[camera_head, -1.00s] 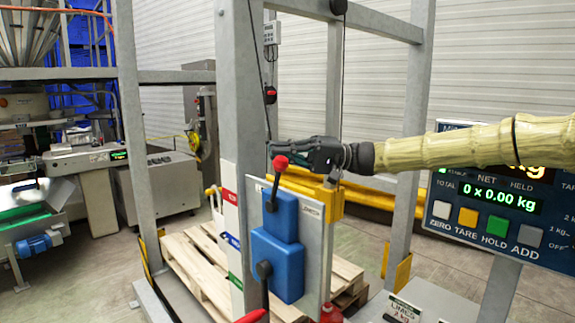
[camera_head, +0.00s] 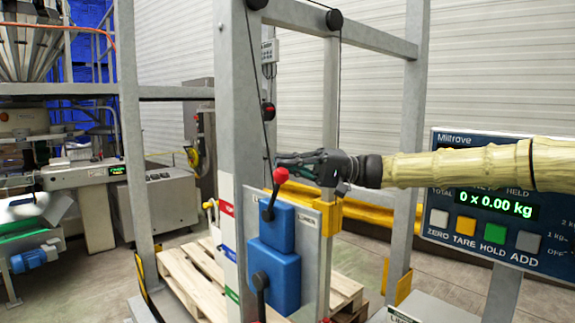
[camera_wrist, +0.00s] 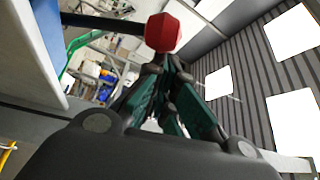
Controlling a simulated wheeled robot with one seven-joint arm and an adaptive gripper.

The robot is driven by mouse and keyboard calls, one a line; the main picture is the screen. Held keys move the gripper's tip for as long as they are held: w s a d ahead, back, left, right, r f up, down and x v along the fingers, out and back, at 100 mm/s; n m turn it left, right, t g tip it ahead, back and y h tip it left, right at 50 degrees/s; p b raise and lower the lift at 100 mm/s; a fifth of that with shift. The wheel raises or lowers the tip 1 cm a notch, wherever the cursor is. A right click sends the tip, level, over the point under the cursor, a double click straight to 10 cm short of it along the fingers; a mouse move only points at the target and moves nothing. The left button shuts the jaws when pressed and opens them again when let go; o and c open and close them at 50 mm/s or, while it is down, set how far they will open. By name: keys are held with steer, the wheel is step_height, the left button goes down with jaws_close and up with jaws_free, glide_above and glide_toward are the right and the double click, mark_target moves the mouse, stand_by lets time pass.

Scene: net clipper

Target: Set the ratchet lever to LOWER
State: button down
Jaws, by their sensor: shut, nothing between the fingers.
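The ratchet lever is a black bar with a red knob (camera_head: 281,174), rising from the upper blue housing (camera_head: 281,222) and tilted slightly right. A second black lever (camera_head: 261,283) sits on the lower blue housing (camera_head: 274,273). My gripper (camera_head: 280,160) comes in from the right with its fingers shut and empty, at the knob's upper right. In the wrist view the red knob (camera_wrist: 162,32) lies just past the fingertips (camera_wrist: 165,68); whether they touch it I cannot tell. A label on the grey plate behind is only partly readable.
A grey steel post (camera_head: 241,110) rises just left of the housings, with thin cables beside it. A yellow bracket (camera_head: 328,216) is under my gripper. The scale display (camera_head: 497,203) stands at the right. A wooden pallet (camera_head: 190,275) lies on the floor behind.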

steer(key=shift+s+f, duration=0.1)
step_height(320, 180, up, 10)
stand_by(0.6)
